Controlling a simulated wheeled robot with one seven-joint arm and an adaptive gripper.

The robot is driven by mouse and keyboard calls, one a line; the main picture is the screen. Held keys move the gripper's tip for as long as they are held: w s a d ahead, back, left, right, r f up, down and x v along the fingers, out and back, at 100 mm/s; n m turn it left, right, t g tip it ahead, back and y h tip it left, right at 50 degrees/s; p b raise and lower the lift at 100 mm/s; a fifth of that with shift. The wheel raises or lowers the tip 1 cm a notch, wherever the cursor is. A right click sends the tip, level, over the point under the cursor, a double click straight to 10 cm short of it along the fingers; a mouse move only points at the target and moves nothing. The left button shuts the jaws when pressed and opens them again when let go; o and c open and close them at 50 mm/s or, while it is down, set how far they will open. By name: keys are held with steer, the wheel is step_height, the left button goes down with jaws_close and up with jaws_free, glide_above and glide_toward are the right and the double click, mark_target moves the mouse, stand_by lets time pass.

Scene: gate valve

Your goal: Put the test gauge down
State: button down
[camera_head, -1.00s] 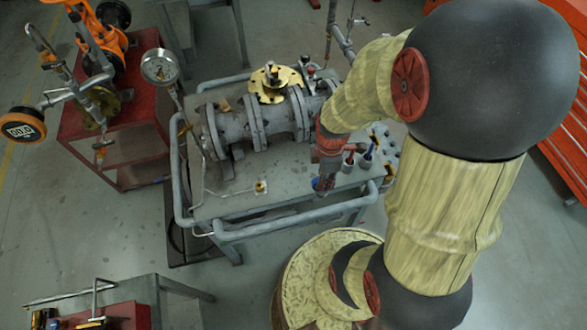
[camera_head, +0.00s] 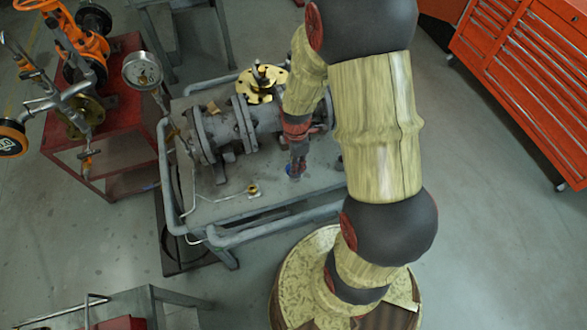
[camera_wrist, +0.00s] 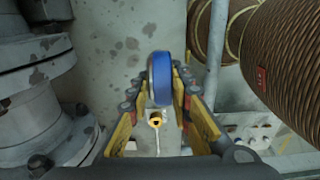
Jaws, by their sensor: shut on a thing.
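The test gauge (camera_wrist: 155,79) shows edge-on as a blue disc in the wrist view. My gripper (camera_wrist: 162,92) is shut on it, with a yellow-and-grey finger on each side. In the head view, the gauge is a small blue shape (camera_head: 294,170) at the end of my gripper (camera_head: 297,160), over the grey table (camera_head: 215,207) in front of the valve body. Its dial face is hidden. I cannot tell whether the gauge touches the table.
The flanged valve body (camera_head: 222,132) with a brass top flange (camera_head: 261,84) stands behind. A brass fitting (camera_head: 253,189) with a thin pale line lies left of my gripper. A railing (camera_head: 270,233) edges the table. A dial gauge (camera_head: 142,69) stands at left.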

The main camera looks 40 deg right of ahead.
steer(key=shift+w+f, duration=0.6)
steer(key=shift+f, duration=0.1)
steer(key=shift+f+b, duration=0.45)
steer(key=shift+f, duration=1)
steer(key=shift+f, duration=0.15)
steer(key=c, duration=1.7)
jaws_free()
steer(key=shift+o, duration=0.4)
